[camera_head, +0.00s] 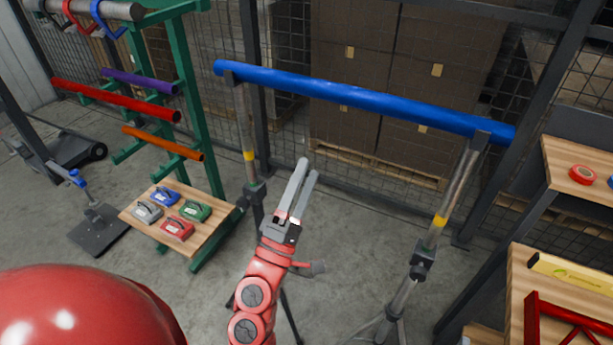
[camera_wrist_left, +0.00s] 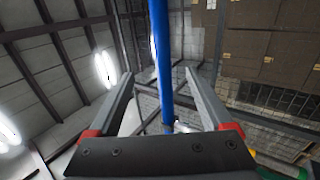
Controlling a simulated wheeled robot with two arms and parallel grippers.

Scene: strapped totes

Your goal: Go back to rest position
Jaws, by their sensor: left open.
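My left gripper (camera_head: 309,167) is open, its two grey fingers pointing up the picture in the middle of the head view. Nothing shows between the fingers there. A long blue tube (camera_head: 360,97) lies across two stands, above the fingertips in the picture and apart from them. In the left wrist view the open fingers (camera_wrist_left: 158,73) frame the blue tube (camera_wrist_left: 160,35), which runs up the picture beyond them. My right gripper is not in view.
A green rack (camera_head: 196,110) at left carries red, purple and orange tubes. A wooden shelf (camera_head: 205,235) holds several small coloured devices. Tripod stands (camera_head: 424,245) bear the tube. Wooden shelves (camera_head: 560,165) stand at right. Boxes (camera_head: 350,75) stand behind mesh.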

